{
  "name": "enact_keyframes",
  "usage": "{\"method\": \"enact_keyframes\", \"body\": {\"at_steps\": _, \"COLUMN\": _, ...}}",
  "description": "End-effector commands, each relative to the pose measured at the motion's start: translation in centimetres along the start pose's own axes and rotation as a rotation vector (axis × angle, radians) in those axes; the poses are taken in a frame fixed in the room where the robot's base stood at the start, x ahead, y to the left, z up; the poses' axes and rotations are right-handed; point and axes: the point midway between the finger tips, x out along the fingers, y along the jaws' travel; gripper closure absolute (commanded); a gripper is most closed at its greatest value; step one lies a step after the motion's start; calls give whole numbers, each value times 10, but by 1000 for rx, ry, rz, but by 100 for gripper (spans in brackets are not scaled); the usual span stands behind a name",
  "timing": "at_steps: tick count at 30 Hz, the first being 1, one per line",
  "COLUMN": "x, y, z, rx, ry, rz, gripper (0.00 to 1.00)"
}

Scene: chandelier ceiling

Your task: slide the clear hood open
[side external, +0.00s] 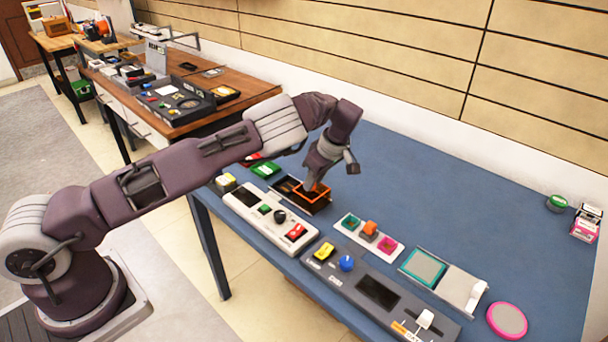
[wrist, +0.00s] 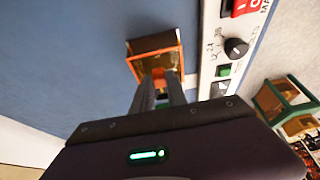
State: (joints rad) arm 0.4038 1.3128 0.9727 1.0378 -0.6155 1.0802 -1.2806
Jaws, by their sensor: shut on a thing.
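The clear hood (side external: 324,193) has an orange frame and sits over part of a dark tray-like base (side external: 284,186) on the blue table. In the wrist view the hood's orange frame (wrist: 179,60) shows just past my fingertips, with the dark brown base (wrist: 146,44) beyond it. My gripper (side external: 311,186) points down at the hood, and its fingers (wrist: 160,76) are shut on the hood. The fingers cover part of the hood, so the exact grip spot is hard to see.
A white control panel (side external: 243,209) with a knob and red switch lies close beside the base. A grey panel (side external: 330,276), a small tray with coloured blocks (side external: 350,222) and a teal-framed plate (side external: 441,282) lie to the right.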

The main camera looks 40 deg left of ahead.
Motion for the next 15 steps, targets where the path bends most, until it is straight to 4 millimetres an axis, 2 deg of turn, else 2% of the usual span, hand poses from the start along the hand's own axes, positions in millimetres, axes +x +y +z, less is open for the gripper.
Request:
{"method": "enact_keyframes", "body": {"at_steps": 7, "x": -1, "y": 1, "z": -1, "rx": -1, "ry": 2, "rz": 3, "gripper": 100}}
{"method": "enact_keyframes", "body": {"at_steps": 8, "x": -1, "y": 1, "z": -1, "rx": -1, "ry": 3, "rz": 3, "gripper": 78}}
{"method": "enact_keyframes", "body": {"at_steps": 10, "x": -1, "y": 1, "z": -1, "rx": -1, "ry": 2, "rz": 3, "gripper": 64}}
{"method": "enact_keyframes", "body": {"at_steps": 11, "x": -1, "y": 1, "z": -1, "rx": -1, "ry": 2, "rz": 3, "gripper": 60}}
{"method": "enact_keyframes", "body": {"at_steps": 15, "x": 0, "y": 0, "z": -1, "rx": -1, "ry": 2, "rz": 2, "gripper": 60}}
